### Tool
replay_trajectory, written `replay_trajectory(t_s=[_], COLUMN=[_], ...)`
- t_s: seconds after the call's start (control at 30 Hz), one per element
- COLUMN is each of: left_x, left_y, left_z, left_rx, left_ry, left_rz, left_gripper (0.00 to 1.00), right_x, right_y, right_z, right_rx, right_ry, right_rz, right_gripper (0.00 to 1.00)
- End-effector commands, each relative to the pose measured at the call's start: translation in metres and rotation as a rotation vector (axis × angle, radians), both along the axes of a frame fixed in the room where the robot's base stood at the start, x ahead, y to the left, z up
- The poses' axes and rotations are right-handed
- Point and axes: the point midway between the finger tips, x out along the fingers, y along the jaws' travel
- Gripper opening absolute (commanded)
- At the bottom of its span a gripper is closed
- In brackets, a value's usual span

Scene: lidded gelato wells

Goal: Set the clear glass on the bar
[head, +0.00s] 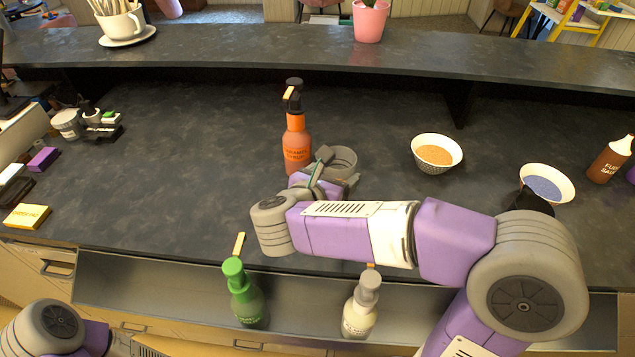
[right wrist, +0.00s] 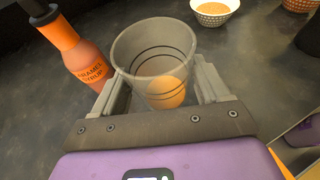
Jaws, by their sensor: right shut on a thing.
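The clear glass (right wrist: 154,62) stands between the fingers of my right gripper (right wrist: 165,92), which is shut on it. The glass has dark rings, and an orange patch shows low in it. In the head view the glass (head: 341,160) is partly hidden by my right gripper (head: 325,178), just right of the orange caramel syrup bottle. It is over the dark worktop (head: 200,170); I cannot tell whether its base touches. The raised bar ledge (head: 260,48) runs along the back. My left gripper is out of view; only part of my left arm shows at lower left.
The caramel syrup bottle (head: 297,145) stands close beside the glass. Bowls with orange (head: 437,153) and blue (head: 547,185) contents are to the right. Green (head: 243,300) and white (head: 359,310) bottles stand in the front trough. A pink pot (head: 370,22) and a cup (head: 121,25) are on the ledge.

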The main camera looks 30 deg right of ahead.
Motion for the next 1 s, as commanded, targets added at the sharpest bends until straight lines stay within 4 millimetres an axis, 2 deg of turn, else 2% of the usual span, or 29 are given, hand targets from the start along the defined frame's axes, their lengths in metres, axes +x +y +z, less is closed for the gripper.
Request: replay_trajectory(t_s=[0.2,0.37,0.6,0.7,1.0], left_x=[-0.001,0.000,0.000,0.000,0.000], left_y=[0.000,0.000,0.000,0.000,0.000], left_z=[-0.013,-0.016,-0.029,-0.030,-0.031], left_rx=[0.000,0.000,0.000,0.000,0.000], left_ry=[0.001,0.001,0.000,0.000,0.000], left_rz=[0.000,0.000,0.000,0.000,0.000], left_gripper=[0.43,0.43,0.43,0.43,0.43], right_x=[0.000,0.000,0.000,0.000,0.000], right_y=[0.000,0.000,0.000,0.000,0.000], right_z=[-0.039,-0.054,-0.092,-0.099,-0.099], right_rx=[-0.001,-0.001,-0.002,-0.001,0.000], right_ry=[0.004,0.002,0.003,0.002,0.000], right_rz=[0.001,0.002,0.001,0.001,0.001], right_gripper=[0.33,0.33,0.33,0.33,0.33])
